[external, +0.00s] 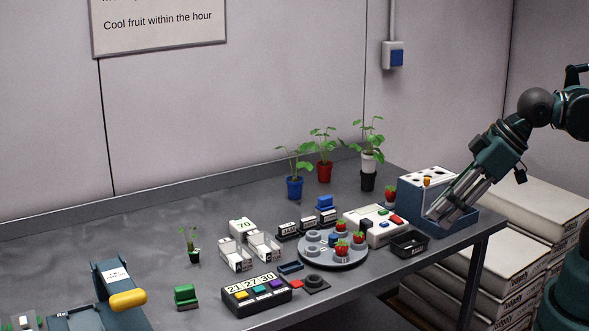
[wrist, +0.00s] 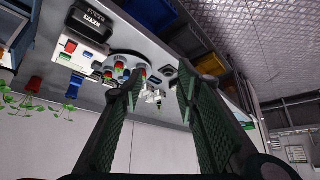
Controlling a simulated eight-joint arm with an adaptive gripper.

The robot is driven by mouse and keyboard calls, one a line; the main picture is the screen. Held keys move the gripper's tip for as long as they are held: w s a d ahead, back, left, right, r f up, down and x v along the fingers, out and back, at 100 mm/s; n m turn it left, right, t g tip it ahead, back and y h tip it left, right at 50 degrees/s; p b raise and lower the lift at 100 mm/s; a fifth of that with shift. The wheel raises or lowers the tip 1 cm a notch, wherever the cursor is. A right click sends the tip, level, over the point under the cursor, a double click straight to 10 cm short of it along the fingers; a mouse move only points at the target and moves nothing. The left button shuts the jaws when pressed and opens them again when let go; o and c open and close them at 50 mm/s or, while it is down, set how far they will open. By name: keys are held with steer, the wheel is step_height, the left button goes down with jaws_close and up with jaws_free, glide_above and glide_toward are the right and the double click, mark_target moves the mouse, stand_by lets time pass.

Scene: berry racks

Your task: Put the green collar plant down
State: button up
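A small seedling (external: 190,240) stands upright on the left middle of the table in the external view. Its base looks dark with some green; it is too small to tell whether this is a green collar. My gripper (external: 436,215) is at the far right, low over the blue box, well away from the seedling. In the wrist view my gripper (wrist: 160,82) has its two green fingers apart, with nothing held between them. Three larger potted plants stand at the back: in a blue pot (external: 294,188), a red pot (external: 325,171) and a white-and-black pot (external: 369,170).
The blue box (external: 455,227) with a white holed rack (external: 421,174) sits at the right table edge. A grey round tray (external: 333,263) holds strawberries. White open boxes (external: 236,258), a timer (external: 256,296) and a green block (external: 186,295) stand nearby. The back left of the table is clear.

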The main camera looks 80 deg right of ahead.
steer(key=w+r+n+g+p, duration=0.1)
steer(key=w+r+n, duration=0.25)
steer(key=w, duration=0.35)
steer(key=w+r+n+p, duration=0.2)
steer(key=w+r, duration=0.2)
steer(key=w, duration=0.3)
steer(key=n+g+h+p, duration=0.4)
steer(key=n+p, duration=0.4)
steer(key=n, duration=0.9)
glide_above(192, 244)
steer(key=s+a, duration=0.2)
step_height(192, 244, down, 17)
steer(key=shift+w+a+f, duration=0.25)
steer(key=shift+w+f, duration=0.05)
steer(key=shift+w, duration=0.05)
steer(key=shift+x, duration=1.3)
steer(key=shift+x, duration=2.6)
